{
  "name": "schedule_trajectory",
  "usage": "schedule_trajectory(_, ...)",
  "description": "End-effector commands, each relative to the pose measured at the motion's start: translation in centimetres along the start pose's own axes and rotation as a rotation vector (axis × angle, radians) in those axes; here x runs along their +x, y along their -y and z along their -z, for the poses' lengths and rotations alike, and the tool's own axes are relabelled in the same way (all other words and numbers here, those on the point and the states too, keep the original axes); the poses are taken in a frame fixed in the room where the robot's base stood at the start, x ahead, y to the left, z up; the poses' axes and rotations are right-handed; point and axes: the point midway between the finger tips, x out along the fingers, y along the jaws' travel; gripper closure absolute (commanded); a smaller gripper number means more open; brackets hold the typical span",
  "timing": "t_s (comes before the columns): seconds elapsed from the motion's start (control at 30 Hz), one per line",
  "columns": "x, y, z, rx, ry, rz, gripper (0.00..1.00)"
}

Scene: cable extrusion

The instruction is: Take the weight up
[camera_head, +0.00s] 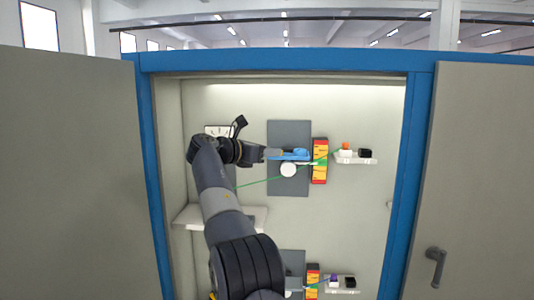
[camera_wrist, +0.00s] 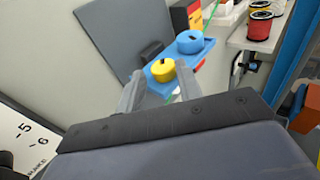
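In the wrist view a yellow round weight (camera_wrist: 163,69) with a dark top mark sits on a blue tray (camera_wrist: 156,88). A blue round weight (camera_wrist: 190,41) sits behind it on the same tray. My gripper (camera_wrist: 158,88) is open, its two grey fingers apart in front of the yellow weight. The weight appears between the fingers in the picture; I see no contact. In the head view my gripper (camera_head: 268,153) is at the left end of the blue tray (camera_head: 292,158), where the yellow weight cannot be made out.
A grey panel (camera_head: 290,130) stands behind the tray, with a white disc (camera_head: 288,170) below it. A red and yellow box (camera_head: 320,160) and a small shelf (camera_head: 357,160) with spools are to the right. A green cable (camera_head: 258,182) runs across. Blue cabinet posts (camera_head: 413,180) flank the opening.

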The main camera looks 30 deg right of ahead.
Motion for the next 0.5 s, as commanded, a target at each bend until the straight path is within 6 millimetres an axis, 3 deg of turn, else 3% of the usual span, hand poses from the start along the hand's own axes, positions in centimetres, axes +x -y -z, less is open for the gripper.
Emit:
schedule_trajectory(0.2, 1.9, 0.0, -0.1, 0.000, 0.000, 0.001, 0.66)
schedule_trajectory(0.5, 2.1, 0.0, 0.0, 0.000, 0.000, 0.000, 0.66)
